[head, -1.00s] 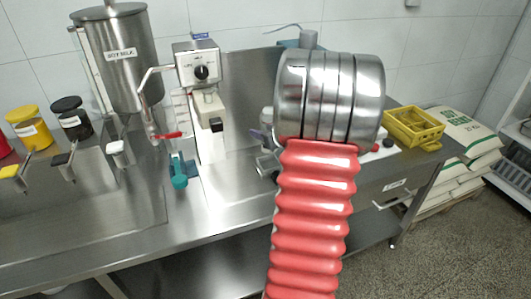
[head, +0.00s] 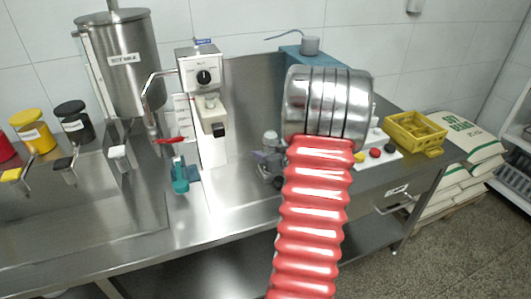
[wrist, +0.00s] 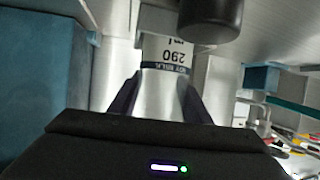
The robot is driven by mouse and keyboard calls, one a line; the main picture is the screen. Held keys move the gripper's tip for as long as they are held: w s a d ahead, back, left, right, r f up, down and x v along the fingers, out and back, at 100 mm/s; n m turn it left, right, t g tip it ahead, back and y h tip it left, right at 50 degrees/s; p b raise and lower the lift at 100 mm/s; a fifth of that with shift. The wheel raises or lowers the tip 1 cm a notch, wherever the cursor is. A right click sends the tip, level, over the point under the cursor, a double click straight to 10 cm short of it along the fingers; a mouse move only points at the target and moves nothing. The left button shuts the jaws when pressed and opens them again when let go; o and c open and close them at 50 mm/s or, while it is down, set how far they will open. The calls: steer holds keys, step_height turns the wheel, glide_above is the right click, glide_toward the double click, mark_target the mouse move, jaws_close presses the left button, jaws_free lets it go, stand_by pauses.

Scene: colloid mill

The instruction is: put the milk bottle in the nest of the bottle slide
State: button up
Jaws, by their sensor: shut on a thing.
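The milk bottle (wrist: 160,97) is a pale metallic cylinder with a white label reading "290 ml" and "SOY MILK", upside down in the wrist view. My gripper (wrist: 158,88) is shut on it, with a dark finger on each side. A black cylinder (wrist: 210,15) hangs close to the bottle's far end; I cannot tell whether they touch.
A teal housing (head: 304,55) stands at the back of the bench (head: 130,225), partly behind my arm. A machine with a black knob (head: 200,72) stands left of my gripper. A button panel (head: 378,153) and yellow crate (head: 415,130) are at the right.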

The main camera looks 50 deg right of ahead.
steer(key=shift+f, duration=0.1)
steer(key=o, duration=1.1)
steer(key=shift+c, duration=0.2)
steer(key=shift+s+r, duration=0.15)
steer(key=shift+r, duration=0.05)
steer(key=v, duration=1.1)
steer(key=shift+s+a+r, duration=0.15)
steer(key=shift+s+a, duration=0.05)
steer(key=shift+s, duration=0.1)
